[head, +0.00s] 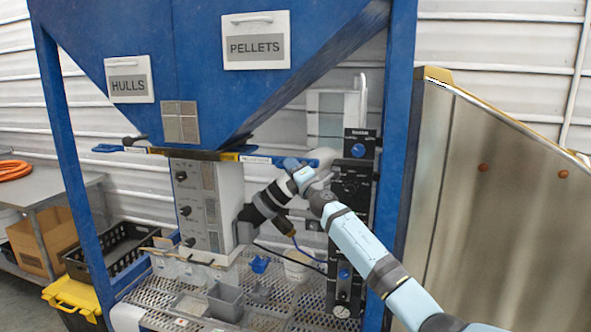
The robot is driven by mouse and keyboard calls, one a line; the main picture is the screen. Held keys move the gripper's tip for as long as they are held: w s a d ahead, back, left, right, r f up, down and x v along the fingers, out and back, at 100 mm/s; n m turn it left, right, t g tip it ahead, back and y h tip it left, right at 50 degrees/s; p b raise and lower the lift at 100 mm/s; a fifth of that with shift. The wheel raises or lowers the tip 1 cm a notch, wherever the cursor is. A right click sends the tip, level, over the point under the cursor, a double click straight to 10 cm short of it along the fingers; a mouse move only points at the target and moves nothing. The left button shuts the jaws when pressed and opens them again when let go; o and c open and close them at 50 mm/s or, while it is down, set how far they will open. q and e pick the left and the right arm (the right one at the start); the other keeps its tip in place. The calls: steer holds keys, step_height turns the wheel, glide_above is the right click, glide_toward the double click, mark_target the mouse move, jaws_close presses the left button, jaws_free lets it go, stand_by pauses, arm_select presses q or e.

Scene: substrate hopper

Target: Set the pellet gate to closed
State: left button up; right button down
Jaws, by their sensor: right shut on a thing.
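The hopper (120,30) is blue, with a sign marked PELLETS (256,40) on its front. Under it, a blue gate bar (257,159) with a small white label sticks out to the right, partly behind my right wrist. Its blue end shows right of the wrist. My right gripper (246,229) points down and left below this bar, beside the grey control box (213,205). It is shut on a small grey part by the box's lower right side. The fingers are small and dark, so the exact grip is unclear. My left gripper is not in view.
Another blue handle (107,148) sticks out left under the HULLS sign (129,79). A black panel with blue knobs (350,190) stands right of my gripper. A grey bin (225,302) and white cup (297,267) stand on the perforated deck. A metal panel (500,190) closes the right.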

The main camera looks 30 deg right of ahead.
steer(key=w+a+b, duration=0.2)
steer(key=w+a, duration=0.2)
steer(key=shift+w, duration=0.3)
steer(key=c, duration=1.5)
jaws_free()
steer(key=shift+r, duration=0.1)
steer(key=o, duration=0.4)
steer(key=shift+w+a, duration=0.15)
steer(key=v, duration=1.3)
steer(key=shift+s+f+b, duration=0.2)
steer(key=shift+s+b, duration=0.1)
steer(key=shift+b, duration=0.15)
